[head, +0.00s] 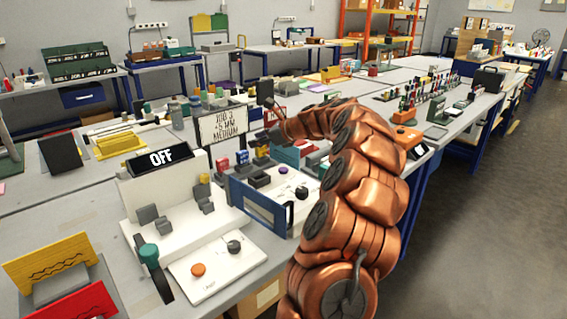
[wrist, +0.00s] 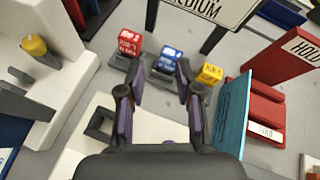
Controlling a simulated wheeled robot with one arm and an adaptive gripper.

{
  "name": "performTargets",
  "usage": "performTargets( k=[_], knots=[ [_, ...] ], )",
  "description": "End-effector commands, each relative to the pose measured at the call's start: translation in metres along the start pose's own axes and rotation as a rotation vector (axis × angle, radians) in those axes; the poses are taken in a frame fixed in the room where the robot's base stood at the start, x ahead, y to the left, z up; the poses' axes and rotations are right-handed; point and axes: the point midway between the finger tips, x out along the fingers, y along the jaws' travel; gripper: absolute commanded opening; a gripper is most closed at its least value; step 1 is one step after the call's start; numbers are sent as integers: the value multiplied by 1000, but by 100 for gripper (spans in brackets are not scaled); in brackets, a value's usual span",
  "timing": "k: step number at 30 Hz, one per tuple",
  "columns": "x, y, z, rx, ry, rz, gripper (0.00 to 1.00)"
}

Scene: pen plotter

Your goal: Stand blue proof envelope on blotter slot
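A thin teal-blue panel with a dark scribbled line (wrist: 234,112), which looks like the blue proof envelope, stands tilted in the wrist view. It is beside a red holder (wrist: 265,112) with a white "HOLD" label. My gripper (wrist: 160,85) is open, with nothing between its fingers, to the left of the panel and apart from it. In the head view my arm partly hides the teal panel (head: 287,156). At the bottom left a yellow wavy-lined panel (head: 50,258) and a red one (head: 80,305) stand around a grey block (head: 62,284). I cannot tell which part is the blotter slot.
Small red (wrist: 130,43), blue (wrist: 169,60) and yellow (wrist: 209,74) blocks stand ahead of my fingers. A "MEDIUM" sign (head: 223,122) rises behind them. A white machine with an "OFF" display (head: 162,158) and a blue frame (head: 258,203) stand to the left of my arm.

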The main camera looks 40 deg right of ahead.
Motion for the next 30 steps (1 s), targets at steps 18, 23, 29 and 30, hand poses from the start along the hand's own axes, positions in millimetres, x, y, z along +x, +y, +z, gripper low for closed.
performTargets(
  k=[18, 23, 29, 30],
  knots=[
    [-28, -118, -100, 345, -45, -252, 34],
    [-18, -121, -99, 343, -46, -252, 34],
    [-11, -124, -100, 343, -46, -253, 34],
    [-8, -125, -100, 342, -46, -252, 34]
  ],
)
